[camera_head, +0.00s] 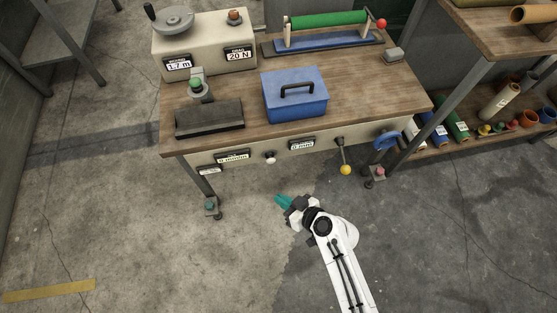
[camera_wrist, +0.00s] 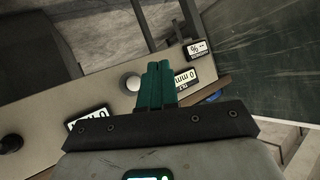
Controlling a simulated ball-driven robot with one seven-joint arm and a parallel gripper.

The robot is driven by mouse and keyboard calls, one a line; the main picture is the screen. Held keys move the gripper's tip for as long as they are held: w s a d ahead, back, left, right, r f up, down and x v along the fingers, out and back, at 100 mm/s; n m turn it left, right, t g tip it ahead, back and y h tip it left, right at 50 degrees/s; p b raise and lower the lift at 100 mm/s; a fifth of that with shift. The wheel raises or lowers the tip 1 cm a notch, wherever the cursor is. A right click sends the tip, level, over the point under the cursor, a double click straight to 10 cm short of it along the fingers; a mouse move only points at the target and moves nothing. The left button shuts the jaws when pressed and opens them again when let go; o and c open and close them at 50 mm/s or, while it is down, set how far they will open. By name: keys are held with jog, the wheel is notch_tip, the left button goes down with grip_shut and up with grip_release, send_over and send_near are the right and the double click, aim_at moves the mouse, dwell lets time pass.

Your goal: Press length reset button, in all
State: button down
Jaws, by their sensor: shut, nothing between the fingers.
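My gripper (camera_head: 281,199) has teal fingers, shut and empty, in front of the wooden table's front panel in the head view. The fingers also show in the wrist view (camera_wrist: 160,76), pointing toward the panel. A white round button (camera_head: 269,157) sits on that panel between two displays; in the wrist view the white button (camera_wrist: 132,83) is just left of the fingertips. I cannot tell if they touch. A grey box at the back left has a display reading 1.7 m (camera_head: 178,64) and an orange-brown knob (camera_head: 234,17). No button label is readable as length reset.
A blue toolbox (camera_head: 296,98), a dark block (camera_head: 209,119) and a green button on a stand (camera_head: 196,84) are on the table. A lever with a yellow ball (camera_head: 345,169) and a blue handwheel (camera_head: 387,141) stick out in front.

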aim_at(271, 161)
dwell(0.3)
jog(key=w+a+b, duration=0.2)
jog(key=w+b, duration=0.1)
jog(key=w, duration=0.5)
jog(key=shift+w+a, duration=0.25)
jog(key=shift+w, duration=0.1)
dwell(2.0)
jog(key=shift+w+a+b, duration=0.15)
jog(key=shift+w+b, duration=0.1)
jog(key=shift+b, duration=0.15)
jog(key=shift+w+a+b, duration=0.1)
jog(key=shift+w+b, duration=0.35)
jog(key=shift+w, duration=0.15)
dwell(0.5)
jog(key=shift+s, duration=0.2)
jog(key=shift+s+d+p, duration=0.25)
jog(key=shift+s+p, duration=0.1)
jog(key=shift+s, duration=0.45)
